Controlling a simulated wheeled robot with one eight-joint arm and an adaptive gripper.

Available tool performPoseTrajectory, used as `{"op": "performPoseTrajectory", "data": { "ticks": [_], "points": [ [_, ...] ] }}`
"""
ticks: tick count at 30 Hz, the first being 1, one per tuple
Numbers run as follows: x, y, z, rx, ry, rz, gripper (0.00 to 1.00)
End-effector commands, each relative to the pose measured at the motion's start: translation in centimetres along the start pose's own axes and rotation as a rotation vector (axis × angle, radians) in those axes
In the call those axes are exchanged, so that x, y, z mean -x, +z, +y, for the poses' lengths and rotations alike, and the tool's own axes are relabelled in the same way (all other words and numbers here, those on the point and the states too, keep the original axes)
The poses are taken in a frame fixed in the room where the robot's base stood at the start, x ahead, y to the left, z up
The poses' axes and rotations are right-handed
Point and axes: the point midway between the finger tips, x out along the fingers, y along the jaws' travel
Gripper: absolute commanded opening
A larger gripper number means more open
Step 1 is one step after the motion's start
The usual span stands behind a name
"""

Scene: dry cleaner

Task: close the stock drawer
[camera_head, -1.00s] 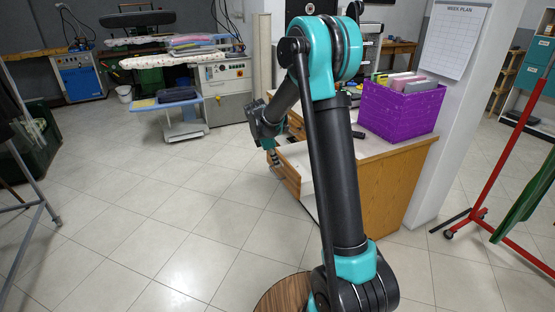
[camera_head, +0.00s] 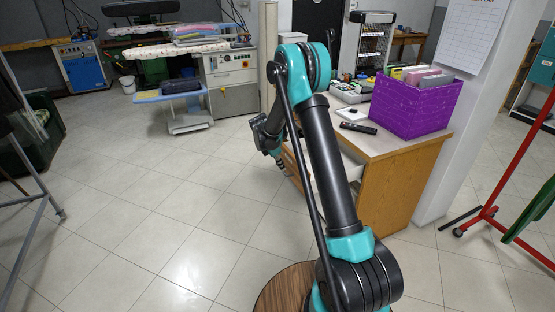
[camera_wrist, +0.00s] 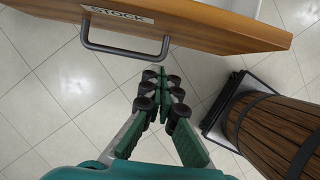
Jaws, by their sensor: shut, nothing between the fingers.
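The stock drawer (camera_wrist: 215,28) shows at the top of the wrist view as a wooden front with a "STOCK" label (camera_wrist: 118,14) and a dark metal bar handle (camera_wrist: 126,50). It stands open: its pale inside shows behind the front, and in the head view its white interior (camera_head: 352,166) shows beside my arm. My gripper (camera_wrist: 160,78) is shut and empty, with its fingertips close to the handle's right end. I cannot tell whether they touch it. In the head view my gripper (camera_head: 279,165) is in front of the drawer, and my arm hides part of the drawer.
The wooden counter (camera_head: 397,190) holds a purple basket (camera_head: 415,106) with folders and a dark handheld object (camera_head: 358,128). A white pillar with a calendar stands at the right, near a red-framed rack (camera_head: 495,195). The tiled floor (camera_head: 170,215) left of my arm is clear.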

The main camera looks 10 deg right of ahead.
Motion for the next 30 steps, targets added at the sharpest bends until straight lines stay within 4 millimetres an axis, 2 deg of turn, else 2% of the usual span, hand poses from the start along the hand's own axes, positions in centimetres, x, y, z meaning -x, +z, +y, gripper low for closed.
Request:
{"op": "performPoseTrajectory", "data": {
  "ticks": [3, 9, 24, 30],
  "points": [
    [-0.8, 1.8, 0.0, -0.004, -0.001, 0.0, 0.0],
    [-1.4, 3.4, 0.0, -0.002, -0.001, 0.0, 0.0],
    [-1.6, 3.9, 0.0, -0.001, 0.0, 0.0, 0.0],
    [-2.4, 6.0, -0.1, -0.005, -0.001, 0.0, 0.0]
  ]
}}
